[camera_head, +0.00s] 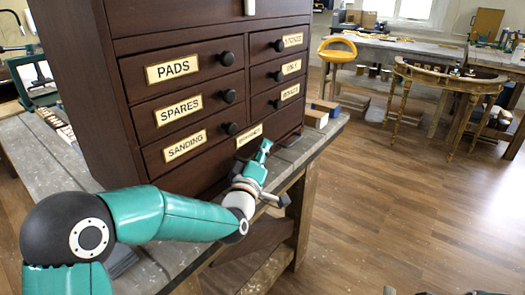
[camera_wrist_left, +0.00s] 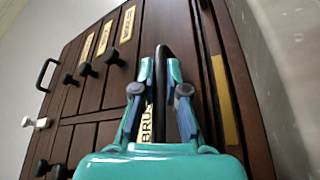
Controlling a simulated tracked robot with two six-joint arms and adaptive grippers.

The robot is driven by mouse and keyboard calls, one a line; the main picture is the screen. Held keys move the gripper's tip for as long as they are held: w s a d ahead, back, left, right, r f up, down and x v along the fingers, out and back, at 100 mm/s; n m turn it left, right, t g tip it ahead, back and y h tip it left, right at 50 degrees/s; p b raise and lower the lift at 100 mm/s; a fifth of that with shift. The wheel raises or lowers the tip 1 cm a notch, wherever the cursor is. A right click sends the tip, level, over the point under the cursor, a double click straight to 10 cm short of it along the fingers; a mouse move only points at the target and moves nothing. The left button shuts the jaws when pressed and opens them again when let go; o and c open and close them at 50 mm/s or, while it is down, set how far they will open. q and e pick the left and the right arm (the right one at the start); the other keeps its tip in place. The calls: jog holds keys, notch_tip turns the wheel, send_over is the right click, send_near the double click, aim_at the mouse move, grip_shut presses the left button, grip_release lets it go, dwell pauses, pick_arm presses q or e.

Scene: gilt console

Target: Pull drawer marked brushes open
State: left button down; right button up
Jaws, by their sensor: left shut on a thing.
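The dark wooden cabinet (camera_head: 120,60) carries small drawers with gilt labels and round black knobs. The brushes drawer (camera_head: 215,168) is the wide bottom one. Its label (camera_head: 249,135) is partly hidden in the head view; in the wrist view the label (camera_wrist_left: 146,125) reads "BRUS", the rest covered by my gripper. My left gripper (camera_head: 264,148) is at this drawer's front. In the wrist view my left gripper (camera_wrist_left: 161,75) is shut on the black bar handle (camera_wrist_left: 162,55). I cannot tell whether the drawer stands out. Only slivers, perhaps of my right arm, show at the bottom edge.
The cabinet stands on a grey wooden bench (camera_head: 50,165). Small blocks (camera_head: 316,117) lie on the bench right of the cabinet. The wooden floor (camera_head: 400,220) to the right is open.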

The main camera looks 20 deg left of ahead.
pick_arm(q)
jog(key=s+d+b, duration=0.3)
jog(key=d+b, duration=0.1)
jog(key=d, duration=0.5)
jog(key=s+d+b, duration=0.3)
jog(key=d+b, duration=0.1)
jog(key=d, duration=0.5)
jog(key=shift+s+d+f, duration=0.25)
jog(key=shift+s+d, duration=0.15)
jog(key=c, duration=1.5)
grip_release()
jog(key=shift+r, duration=0.1)
